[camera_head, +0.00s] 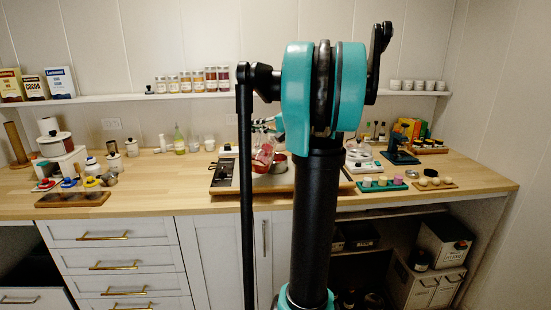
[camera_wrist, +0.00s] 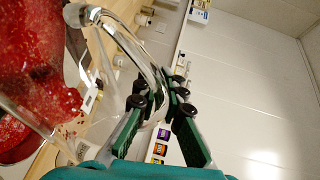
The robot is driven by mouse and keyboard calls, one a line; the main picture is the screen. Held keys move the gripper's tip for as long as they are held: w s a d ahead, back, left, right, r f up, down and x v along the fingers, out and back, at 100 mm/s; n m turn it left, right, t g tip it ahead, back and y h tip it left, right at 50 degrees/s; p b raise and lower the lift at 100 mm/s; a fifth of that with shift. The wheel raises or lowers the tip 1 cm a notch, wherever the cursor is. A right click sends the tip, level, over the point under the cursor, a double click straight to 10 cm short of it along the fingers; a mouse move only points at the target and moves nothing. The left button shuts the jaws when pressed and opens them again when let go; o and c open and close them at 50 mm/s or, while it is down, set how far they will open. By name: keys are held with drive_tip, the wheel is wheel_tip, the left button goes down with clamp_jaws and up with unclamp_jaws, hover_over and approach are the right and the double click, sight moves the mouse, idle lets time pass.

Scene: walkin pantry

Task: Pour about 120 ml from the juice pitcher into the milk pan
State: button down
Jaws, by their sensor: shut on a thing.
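The juice pitcher (camera_wrist: 40,70) is clear and holds red juice. It looks strongly tilted in the wrist view. My gripper (camera_wrist: 158,95) is shut on the pitcher's clear curved handle (camera_wrist: 130,42). In the head view the pitcher (camera_head: 266,151) is raised above the counter, just over the milk pan (camera_head: 279,166), partly hidden by my arm. The pan stands on the hob board, and its inside looks red. A round red surface inside a rim, apparently the pan (camera_wrist: 15,140), shows at lower left in the wrist view. Small red drops show between them; a clear stream cannot be told.
A wooden board with a dark panel (camera_head: 224,174) lies around the pan. Jars and a green-yellow bottle (camera_head: 179,140) stand behind. A teal tray of small items (camera_head: 382,184) is at right. The counter left of the hob (camera_head: 160,183) is clear.

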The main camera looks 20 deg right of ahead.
drive_tip(key=shift+s+a+n, duration=0.2)
drive_tip(key=shift+n, duration=0.1)
idle(1.8)
drive_tip(key=shift+s+a+r+n+t+b, duration=0.15)
drive_tip(key=shift+s+a+r+n, duration=0.1)
drive_tip(key=shift+r+n, duration=0.3)
drive_tip(key=shift+s+a+r+n+t+b, duration=0.15)
drive_tip(key=shift+s+a+r+n, duration=0.1)
drive_tip(key=shift+r+n, duration=0.25)
drive_tip(key=shift+s+a+n, duration=0.35)
drive_tip(key=shift+s+n, duration=0.05)
drive_tip(key=shift+n, duration=0.35)
drive_tip(key=s+a+f+n+t+b, duration=0.1)
drive_tip(key=s+a+f+n+b, duration=0.1)
drive_tip(key=s+a+n, duration=0.2)
drive_tip(key=shift+s+a+f+n+t, duration=0.15)
drive_tip(key=shift+s+f+n+t, duration=0.2)
drive_tip(key=shift+n, duration=1.05)
